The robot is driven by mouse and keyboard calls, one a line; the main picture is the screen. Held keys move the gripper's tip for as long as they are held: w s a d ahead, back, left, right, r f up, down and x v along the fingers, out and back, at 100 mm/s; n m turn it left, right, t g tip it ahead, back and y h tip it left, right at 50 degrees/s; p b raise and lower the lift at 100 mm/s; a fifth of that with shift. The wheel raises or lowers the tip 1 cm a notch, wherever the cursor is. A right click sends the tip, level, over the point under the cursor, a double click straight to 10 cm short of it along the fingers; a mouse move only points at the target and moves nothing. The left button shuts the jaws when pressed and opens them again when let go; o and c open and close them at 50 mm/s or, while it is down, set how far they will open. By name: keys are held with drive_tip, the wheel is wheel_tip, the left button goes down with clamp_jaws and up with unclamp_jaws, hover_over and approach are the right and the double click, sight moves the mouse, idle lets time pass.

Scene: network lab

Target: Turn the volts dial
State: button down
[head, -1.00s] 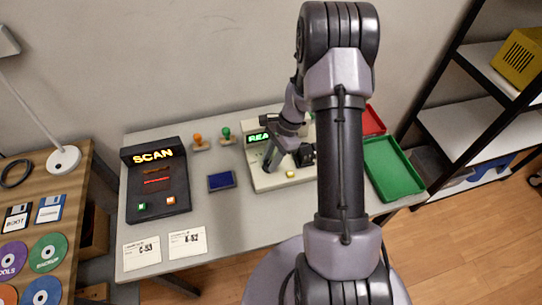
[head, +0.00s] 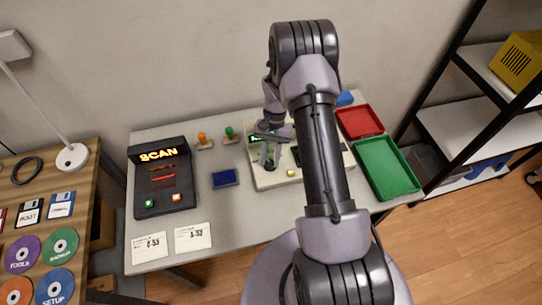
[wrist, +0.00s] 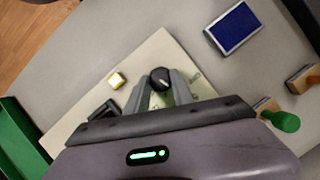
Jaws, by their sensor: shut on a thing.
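A cream device (head: 266,184) sits on the grey table in the head view. In the wrist view the device (wrist: 147,55) carries a round black dial (wrist: 159,79) with a light pointer mark. My gripper (wrist: 160,86) is shut on this dial, with one finger on each side of it. The device's green-lit display is mostly covered by my arm. I cannot read a volts label.
A yellow button (wrist: 117,80) and a dark part (wrist: 104,109) are beside the dial. A blue pad (head: 225,178), two stamps (head: 205,141) and a black SCAN box (head: 163,181) stand left. Red (head: 360,122) and green (head: 387,168) trays lie right.

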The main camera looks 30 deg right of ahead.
drive_tip(key=shift+n, duration=0.5)
idle(0.3)
drive_tip(key=c, duration=1.1)
unclamp_jaws()
drive_tip(key=a+p+v, duration=0.1)
drive_tip(key=p+v, duration=0.4)
drive_tip(key=v, duration=1.2)
drive_tip(key=shift+w+r, duration=0.25)
drive_tip(key=shift+d+h, duration=0.1)
drive_tip(key=shift+h, duration=0.2)
